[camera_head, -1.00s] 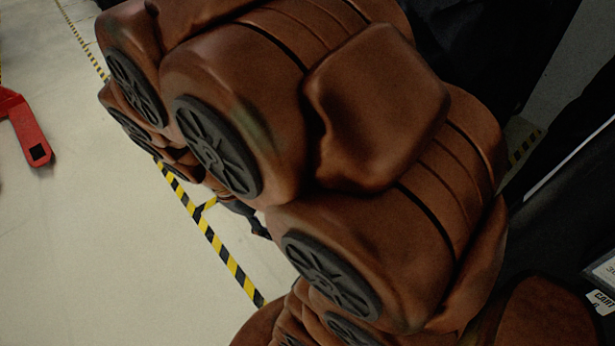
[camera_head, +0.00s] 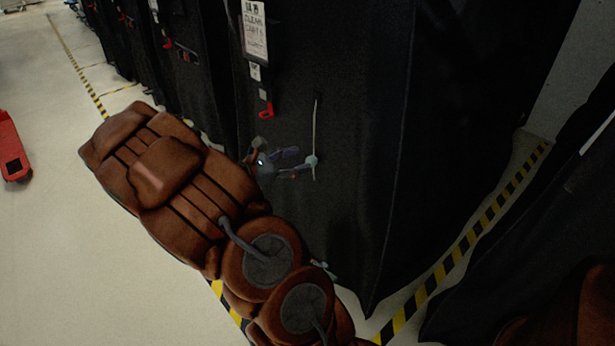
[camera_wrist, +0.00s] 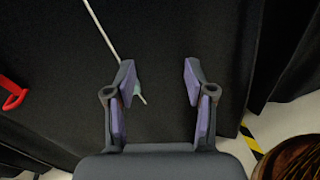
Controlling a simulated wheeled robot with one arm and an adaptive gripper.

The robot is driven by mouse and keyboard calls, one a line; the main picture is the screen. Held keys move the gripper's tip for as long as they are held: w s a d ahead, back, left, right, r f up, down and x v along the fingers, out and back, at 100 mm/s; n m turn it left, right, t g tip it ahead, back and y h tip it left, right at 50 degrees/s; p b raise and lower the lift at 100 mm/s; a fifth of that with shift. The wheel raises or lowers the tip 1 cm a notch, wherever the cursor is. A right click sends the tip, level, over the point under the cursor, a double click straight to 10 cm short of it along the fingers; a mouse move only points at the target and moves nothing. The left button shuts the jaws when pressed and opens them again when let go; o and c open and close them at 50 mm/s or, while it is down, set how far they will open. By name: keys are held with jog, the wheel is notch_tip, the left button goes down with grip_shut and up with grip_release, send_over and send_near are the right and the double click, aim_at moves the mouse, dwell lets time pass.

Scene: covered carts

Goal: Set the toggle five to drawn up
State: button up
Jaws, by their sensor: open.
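A pale grey-green toggle (camera_head: 311,161) sits near the lower end of a thin whitish cord (camera_head: 316,125) hanging on a black cart cover (camera_head: 365,130). No number shows on it. My gripper (camera_head: 296,163) is open, its purple-padded fingers pointing at the toggle from the left. In the wrist view my gripper (camera_wrist: 158,66) is spread and empty. The toggle (camera_wrist: 137,89) shows there beside the left finger's inner side, partly hidden by it. The cord (camera_wrist: 103,31) runs from upper left behind that fingertip, with a short tail below the toggle. I cannot tell whether they touch.
A white sign (camera_head: 255,30) and a red hook (camera_head: 266,110) hang left of the cord. More black covered carts (camera_head: 165,60) stand behind. Yellow-black floor tape (camera_head: 470,240) runs on the right. A red object (camera_head: 12,150) lies on open floor at left.

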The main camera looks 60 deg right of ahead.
aim_at(308, 160)
jog(key=w+d+f+n+t+h+b, duration=0.2)
jog(key=w+d+f+n+b, duration=0.25)
jog(key=f, duration=0.45)
jog(key=shift+w+r+b+x, duration=0.1)
jog(key=shift+r+b+x, duration=0.1)
jog(key=shift+x, duration=0.85)
jog(key=shift+w+r+b+x, duration=0.1)
jog(key=shift+w+b+x, duration=0.05)
jog(key=shift+x, duration=0.95)
jog(key=shift+w+r+b+x, duration=0.1)
jog(key=shift+b+x, duration=0.1)
jog(key=shift+x, duration=0.85)
jog(key=shift+d, duration=0.15)
jog(key=shift+c, duration=0.3)
grip_shut()
